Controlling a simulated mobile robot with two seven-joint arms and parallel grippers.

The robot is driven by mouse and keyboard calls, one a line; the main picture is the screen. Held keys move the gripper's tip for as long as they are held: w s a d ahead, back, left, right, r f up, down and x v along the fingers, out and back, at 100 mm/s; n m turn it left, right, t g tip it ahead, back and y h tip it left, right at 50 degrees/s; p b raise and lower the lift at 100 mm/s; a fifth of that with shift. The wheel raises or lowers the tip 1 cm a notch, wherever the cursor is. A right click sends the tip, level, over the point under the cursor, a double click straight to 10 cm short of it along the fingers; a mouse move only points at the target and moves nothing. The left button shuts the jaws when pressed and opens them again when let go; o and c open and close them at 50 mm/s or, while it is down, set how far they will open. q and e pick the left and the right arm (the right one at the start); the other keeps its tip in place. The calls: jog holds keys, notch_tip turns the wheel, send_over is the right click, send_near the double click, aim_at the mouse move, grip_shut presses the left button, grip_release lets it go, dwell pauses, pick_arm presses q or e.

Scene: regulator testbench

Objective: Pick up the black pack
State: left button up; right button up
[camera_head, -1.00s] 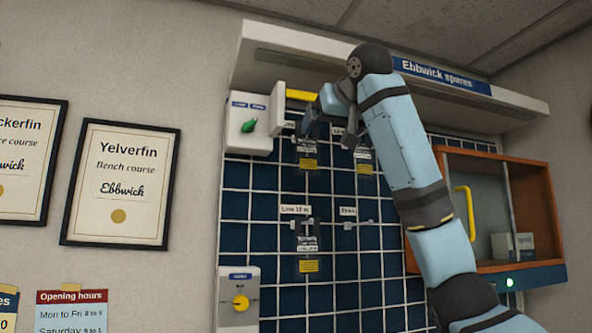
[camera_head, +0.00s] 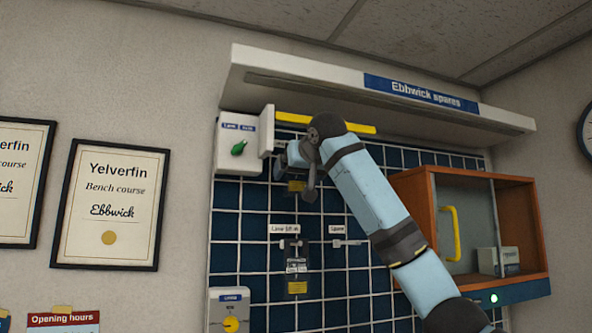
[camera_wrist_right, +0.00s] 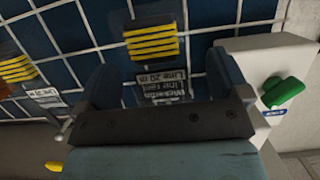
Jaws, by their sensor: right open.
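Dark packs with yellow-striped ends hang on the blue gridded wall panel. The upper left one (camera_head: 296,186) is partly hidden by my right gripper (camera_head: 298,172). A lower one (camera_head: 297,268) hangs in plain view with a white label. In the right wrist view, my open right gripper (camera_wrist_right: 165,80) has its two fingers on either side of a dark pack (camera_wrist_right: 150,42), with printed label and yellow stripes. Whether the fingers touch it, I cannot tell. Another striped pack (camera_wrist_right: 17,70) shows at the left of that view. My left gripper is not in view.
A white box with a green knob (camera_head: 238,148) sits just left of my gripper; the knob also shows in the wrist view (camera_wrist_right: 283,92). A yellow bar (camera_head: 350,126) and white shelf (camera_head: 330,85) are above. An orange cabinet (camera_head: 515,190) stands right.

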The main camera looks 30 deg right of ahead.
jog(key=shift+w+d+f, duration=0.25)
jog(key=shift+w+f, duration=0.05)
jog(key=shift+w, duration=0.3)
jog(key=shift+s+r, duration=0.15)
jog(key=shift+s, duration=0.15)
jog(key=shift+c, duration=0.6)
jog(key=shift+s+a, duration=0.1)
jog(key=c, duration=0.9)
jog(key=shift+r, duration=0.15)
